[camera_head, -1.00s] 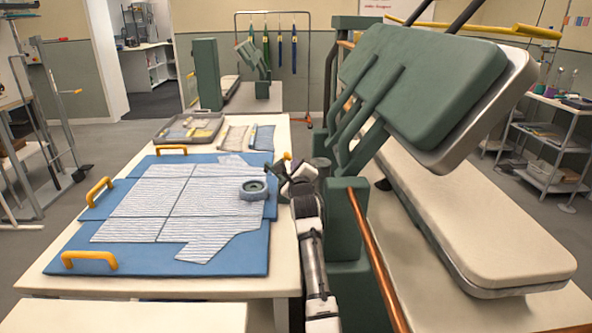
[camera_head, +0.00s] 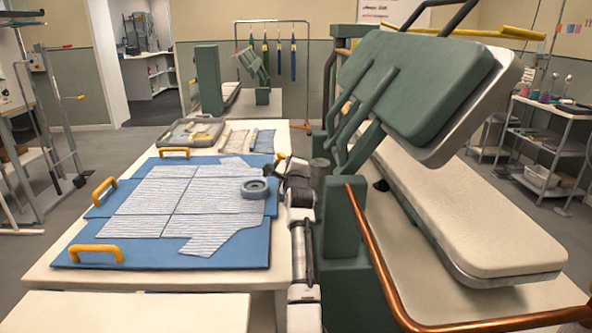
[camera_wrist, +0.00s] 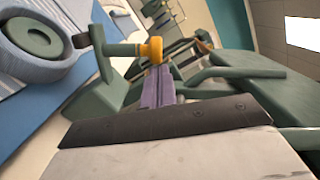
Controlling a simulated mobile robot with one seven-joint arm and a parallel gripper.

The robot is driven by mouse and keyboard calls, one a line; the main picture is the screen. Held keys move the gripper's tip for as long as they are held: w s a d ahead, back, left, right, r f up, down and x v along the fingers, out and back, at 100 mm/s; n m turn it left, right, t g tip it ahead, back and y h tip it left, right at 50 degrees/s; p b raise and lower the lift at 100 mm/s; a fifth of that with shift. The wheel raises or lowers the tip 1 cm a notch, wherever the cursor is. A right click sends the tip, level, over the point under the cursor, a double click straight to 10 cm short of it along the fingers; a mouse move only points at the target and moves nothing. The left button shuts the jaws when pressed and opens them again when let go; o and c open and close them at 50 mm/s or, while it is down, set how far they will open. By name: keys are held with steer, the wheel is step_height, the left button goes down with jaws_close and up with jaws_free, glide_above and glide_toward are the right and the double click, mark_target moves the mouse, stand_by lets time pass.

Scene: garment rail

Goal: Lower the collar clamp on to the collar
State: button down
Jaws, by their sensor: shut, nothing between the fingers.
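The collar (camera_head: 254,197) is a pale grey-blue ring around a dark green disc, on the right part of the striped shirt pieces. It also shows at the upper left of the wrist view (camera_wrist: 70,70). What looks like the collar clamp is a green lever (camera_wrist: 122,49) with a yellow knob (camera_wrist: 151,50); its knob also shows in the head view (camera_head: 282,156). The clamp stands to the right of the collar, not over it. My gripper (camera_wrist: 157,82) is shut and empty, its purple fingers just below the knob in the wrist view. I cannot tell whether they touch it.
A blue board (camera_head: 90,235) with yellow handles (camera_head: 96,254) lies on the cream table (camera_head: 60,283). A grey tray (camera_head: 165,136) and small fabric pieces lie behind. The large green press (camera_head: 425,85), tilted open, stands close on the right of my arm.

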mark_target(279, 161)
steer(key=a+n, duration=0.2)
steer(key=n, duration=0.1)
steer(key=shift+w+n, duration=0.1)
steer(key=shift+n, duration=0.2)
steer(key=shift+a+f+n+g, duration=0.15)
steer(key=shift+a+n, duration=0.2)
steer(key=shift+n, duration=0.4)
steer(key=shift+a+n+g, duration=0.15)
steer(key=shift+a+n, duration=0.15)
steer(key=shift+n, duration=0.45)
steer(key=shift+s, duration=0.2)
